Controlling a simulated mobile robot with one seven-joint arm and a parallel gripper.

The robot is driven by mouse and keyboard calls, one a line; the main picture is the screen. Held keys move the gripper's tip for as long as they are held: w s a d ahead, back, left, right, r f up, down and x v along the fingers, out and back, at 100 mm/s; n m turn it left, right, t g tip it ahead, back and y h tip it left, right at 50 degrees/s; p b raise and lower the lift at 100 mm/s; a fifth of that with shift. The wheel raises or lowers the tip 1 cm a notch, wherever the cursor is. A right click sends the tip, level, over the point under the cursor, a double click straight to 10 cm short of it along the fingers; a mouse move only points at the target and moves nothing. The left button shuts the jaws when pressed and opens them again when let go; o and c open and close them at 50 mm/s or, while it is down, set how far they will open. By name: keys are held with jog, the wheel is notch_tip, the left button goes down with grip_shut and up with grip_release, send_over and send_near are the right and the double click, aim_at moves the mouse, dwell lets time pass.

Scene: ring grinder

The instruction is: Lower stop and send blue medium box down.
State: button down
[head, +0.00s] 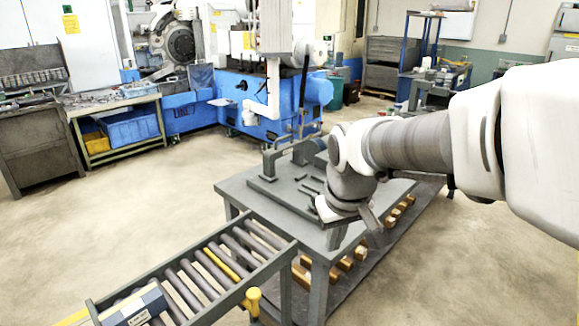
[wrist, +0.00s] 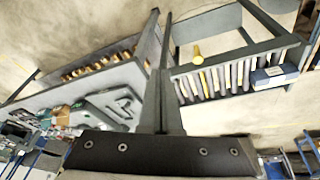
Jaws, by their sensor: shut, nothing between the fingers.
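In the wrist view the box (wrist: 273,76) is at the right. A yellow knob (head: 252,300) sticks out from the conveyor's near side rail; it also shows in the wrist view (wrist: 197,56). A yellow bar (head: 222,265) lies among the grey rollers, between the box and the table. I cannot tell if this is the stop. My gripper (head: 353,232) is shut and empty, over the table's near edge, right of the conveyor.
The grey table (head: 235,187) carries a dark fixture plate with clamps (head: 290,192). A blue machine (head: 255,95) stands behind. Open floor (head: 120,210) lies left of the conveyor.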

jog(key=w+a+f+n+g, duration=0.2)
jog(key=w+a+f+n, duration=0.1)
jog(key=w+a+f, duration=0.65)
jog(key=n+p, duration=0.1)
jog(key=n, duration=0.1)
send_near(255, 293)
jog(key=shift+w+d+f+g, duration=0.1)
jog(key=shift+w+d+g, duration=0.05)
jog(key=shift+w+g, duration=0.2)
jog(key=shift+w+a+f+b, duration=0.15)
jog(key=shift+f+b, duration=0.85)
jog(key=shift+f, duration=0.7)
jog(key=shift+w+a+f+b, duration=0.1)
jog(key=shift+f+b, duration=0.9)
jog(key=shift+f, duration=0.75)
